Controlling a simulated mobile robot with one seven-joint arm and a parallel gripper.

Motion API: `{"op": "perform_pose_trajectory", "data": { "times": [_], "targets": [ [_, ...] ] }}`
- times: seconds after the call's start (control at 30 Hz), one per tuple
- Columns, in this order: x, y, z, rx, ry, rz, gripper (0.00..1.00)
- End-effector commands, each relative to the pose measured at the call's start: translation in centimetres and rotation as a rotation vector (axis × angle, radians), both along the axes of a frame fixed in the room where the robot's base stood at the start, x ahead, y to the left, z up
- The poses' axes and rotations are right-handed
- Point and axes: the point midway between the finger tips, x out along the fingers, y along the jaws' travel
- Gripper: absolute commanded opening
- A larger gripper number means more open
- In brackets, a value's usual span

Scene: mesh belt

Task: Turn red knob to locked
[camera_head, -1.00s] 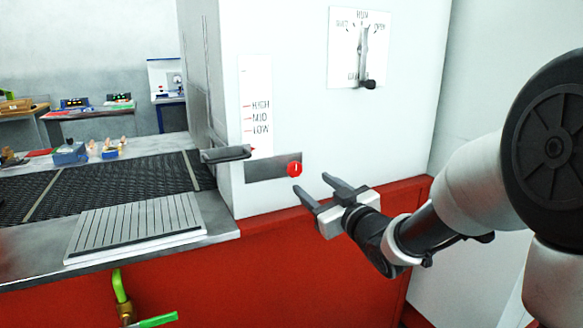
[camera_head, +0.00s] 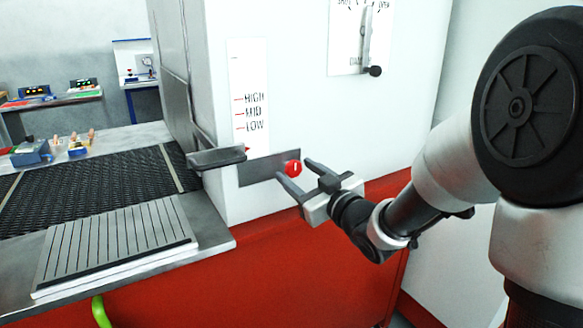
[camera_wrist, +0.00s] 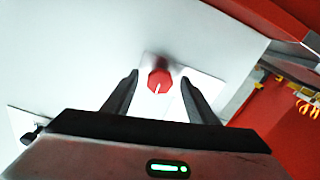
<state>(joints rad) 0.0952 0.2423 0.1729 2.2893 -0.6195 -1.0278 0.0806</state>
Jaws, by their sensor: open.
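The red knob (camera_head: 293,169) sits on a grey plate (camera_head: 256,172) low on the white machine's front, with a white mark on its face. It also shows in the wrist view (camera_wrist: 159,80), where the white mark runs roughly up and down, slightly slanted. My gripper (camera_head: 298,174) is open, its fingertips close to the knob. In the wrist view my gripper (camera_wrist: 158,86) has one finger on each side of the knob, apart from it. I see no readable lock label by the knob.
A dark lever (camera_head: 216,157) sticks out left of the plate, beside a HIGH/MID/LOW scale (camera_head: 248,100). A dial panel with a lever (camera_head: 362,38) is above. A ribbed plate (camera_head: 115,240) and black mesh belt (camera_head: 80,190) lie at left.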

Motion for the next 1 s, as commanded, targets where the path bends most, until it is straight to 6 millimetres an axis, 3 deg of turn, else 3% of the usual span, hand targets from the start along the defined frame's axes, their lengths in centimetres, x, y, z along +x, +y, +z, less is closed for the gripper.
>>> {"op": "perform_pose_trajectory", "data": {
  "times": [0.4, 0.47, 0.67, 1.0],
  "targets": [
    [-0.10, -0.10, 0.02, 0.001, -0.001, 0.000, 0.52],
    [-0.11, -0.09, 0.01, 0.001, -0.001, 0.000, 0.45],
    [-0.10, -0.08, 0.01, 0.000, -0.001, 0.001, 0.12],
    [-0.09, -0.06, 0.08, 0.039, 0.025, 0.001, 0.11]
  ]
}}
